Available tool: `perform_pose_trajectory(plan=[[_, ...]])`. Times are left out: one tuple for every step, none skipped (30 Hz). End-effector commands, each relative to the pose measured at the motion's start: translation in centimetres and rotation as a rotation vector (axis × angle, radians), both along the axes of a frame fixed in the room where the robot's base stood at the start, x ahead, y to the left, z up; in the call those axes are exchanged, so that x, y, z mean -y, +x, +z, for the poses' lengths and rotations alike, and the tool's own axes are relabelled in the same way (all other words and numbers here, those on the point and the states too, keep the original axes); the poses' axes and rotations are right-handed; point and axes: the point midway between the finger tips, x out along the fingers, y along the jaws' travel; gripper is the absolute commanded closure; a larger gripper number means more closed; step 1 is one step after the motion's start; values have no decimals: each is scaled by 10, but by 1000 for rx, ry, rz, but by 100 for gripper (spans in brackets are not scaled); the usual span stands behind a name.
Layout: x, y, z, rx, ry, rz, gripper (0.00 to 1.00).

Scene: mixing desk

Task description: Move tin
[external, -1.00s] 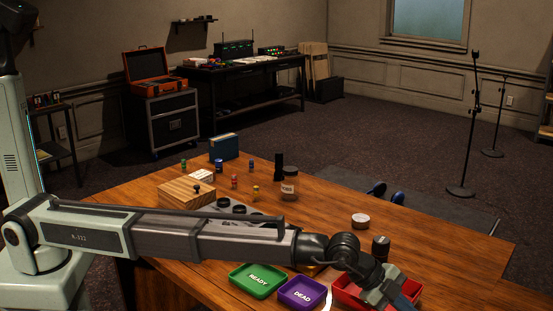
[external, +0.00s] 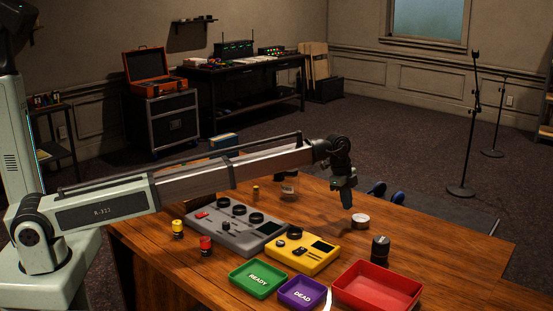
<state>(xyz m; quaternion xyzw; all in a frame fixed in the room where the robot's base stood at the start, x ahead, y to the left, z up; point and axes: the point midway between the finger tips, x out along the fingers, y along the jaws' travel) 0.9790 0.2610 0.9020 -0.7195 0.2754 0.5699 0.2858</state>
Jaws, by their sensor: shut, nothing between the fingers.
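A small round tin (external: 361,221) with a pale lid sits flat on the wooden desk, right of the middle. My gripper (external: 347,204) points down just left of and above the tin in the picture. Its fingers are shut with nothing between them. The gap between the fingertips and the tin is hard to judge from this view.
A black cylinder (external: 380,249) stands in front of the tin, with a red tray (external: 418,291) beyond it at the front. Green (external: 257,293) and purple (external: 296,305) trays, a yellow device (external: 314,262) and a grey device (external: 218,232) lie left. A jar (external: 289,186) is partly hidden.

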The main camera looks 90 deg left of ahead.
Motion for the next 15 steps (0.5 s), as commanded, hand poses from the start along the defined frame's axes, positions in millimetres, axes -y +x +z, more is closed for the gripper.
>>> perform_pose_trajectory(plan=[[-17,-8,-3,-25,-15,11,100],[-25,-13,-5,-37,-23,15,100],[-32,-18,-6,-50,-32,19,100],[-37,-21,-7,-59,-38,21,100],[-41,-24,-8,-66,-44,23,100],[-45,-26,-9,-73,-49,25,100],[-47,-28,-9,-78,-52,26,100],[-48,-28,-9,-80,-54,26,100],[-48,-28,-10,-83,-56,27,100],[-47,-27,-10,-83,-56,26,100],[-46,-26,-10,-84,-57,26,100],[-43,-23,-10,-84,-57,26,100],[-41,-20,-10,-84,-57,26,100],[-38,-17,-10,-83,-56,26,100],[-34,-13,-10,-83,-56,26,100]])
